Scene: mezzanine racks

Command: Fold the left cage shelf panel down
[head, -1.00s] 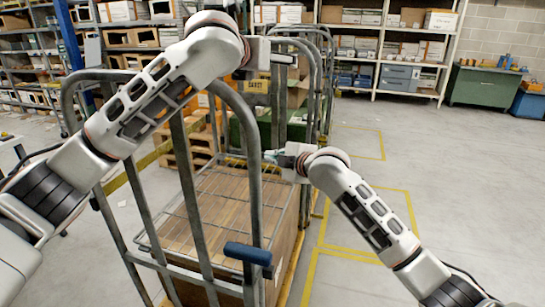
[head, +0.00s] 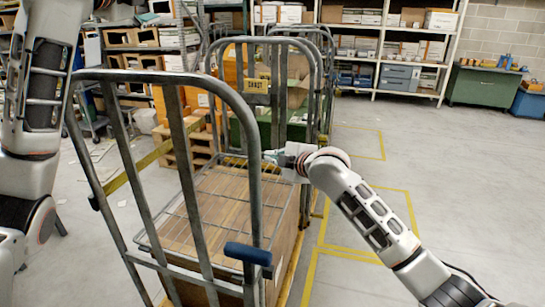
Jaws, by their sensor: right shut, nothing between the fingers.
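The cage shelf panel is a wire grid (head: 172,236) inside the nearest grey tube-framed roll cage (head: 253,190). It lies about level across the cage, over a large cardboard box (head: 287,250). Cage bars cover parts of it. My right gripper (head: 271,156) is at the panel's far right corner, shut with nothing held. I cannot tell whether it touches the wire. My left arm rises along the left edge of the head view, and its gripper is out of the picture.
A blue handle (head: 247,253) sticks out on the cage's near side. More roll cages (head: 318,75) with boxes stand behind. Stocked racks (head: 375,52) line the back. Open floor with yellow lines (head: 358,246) lies to the right, with a green cabinet (head: 483,87) beyond.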

